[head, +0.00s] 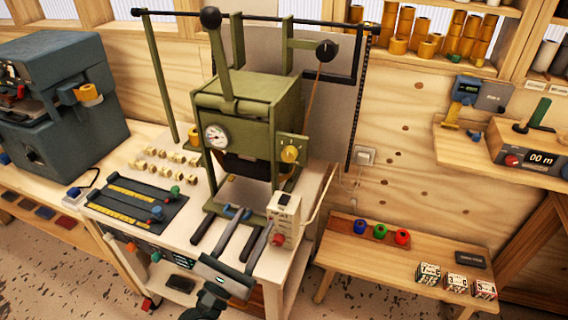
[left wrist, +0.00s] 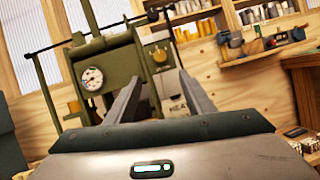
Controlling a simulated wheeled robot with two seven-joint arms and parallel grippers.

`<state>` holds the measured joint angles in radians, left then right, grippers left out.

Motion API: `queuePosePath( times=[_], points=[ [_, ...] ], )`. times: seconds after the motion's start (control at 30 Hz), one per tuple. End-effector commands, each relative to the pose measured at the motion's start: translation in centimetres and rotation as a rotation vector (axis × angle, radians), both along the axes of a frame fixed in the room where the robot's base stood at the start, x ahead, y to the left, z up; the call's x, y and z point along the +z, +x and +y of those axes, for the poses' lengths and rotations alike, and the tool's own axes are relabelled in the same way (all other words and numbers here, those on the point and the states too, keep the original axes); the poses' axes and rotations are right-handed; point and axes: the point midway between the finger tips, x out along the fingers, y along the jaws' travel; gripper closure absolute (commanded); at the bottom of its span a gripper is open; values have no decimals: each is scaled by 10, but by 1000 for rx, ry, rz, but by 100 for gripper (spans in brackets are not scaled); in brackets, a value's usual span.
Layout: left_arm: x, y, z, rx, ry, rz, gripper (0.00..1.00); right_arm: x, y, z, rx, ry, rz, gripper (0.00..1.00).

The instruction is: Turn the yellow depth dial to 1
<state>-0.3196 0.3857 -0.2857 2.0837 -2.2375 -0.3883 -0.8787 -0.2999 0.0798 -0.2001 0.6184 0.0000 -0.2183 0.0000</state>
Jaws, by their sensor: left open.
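The yellow depth dial (head: 290,154) sits on a green plate at the right side of the green press (head: 250,110). It also shows in the left wrist view (left wrist: 159,55), straight ahead between my fingers. Its setting is too small to read. My left gripper (head: 246,230) is open and empty, below and in front of the dial, its two fingers pointing towards the press. In the left wrist view the gripper (left wrist: 160,92) has its fingers spread apart, with a gap to the dial. My right gripper is not in view.
A white heat box (head: 284,218) with a red knob stands close to the right of my left gripper. A round gauge (head: 216,136) is on the press front. Black rails (head: 138,203) lie left on the table. A low bench (head: 400,255) with coloured rings stands right.

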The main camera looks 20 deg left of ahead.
Motion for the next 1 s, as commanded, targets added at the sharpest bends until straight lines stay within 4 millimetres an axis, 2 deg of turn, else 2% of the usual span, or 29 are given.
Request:
queuePosePath(
  times=[0.37, 0.57, 0.77, 1.0],
  points=[
    [2, 1, 0, 0, -2, -1, 52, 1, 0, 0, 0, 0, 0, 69],
    [8, 12, -2, 1, -4, -3, 52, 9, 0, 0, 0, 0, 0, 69],
    [20, 36, -6, 2, -2, -3, 52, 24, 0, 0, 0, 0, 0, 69],
    [37, 75, -13, 1, -3, -3, 52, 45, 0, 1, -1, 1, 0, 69]
  ],
)
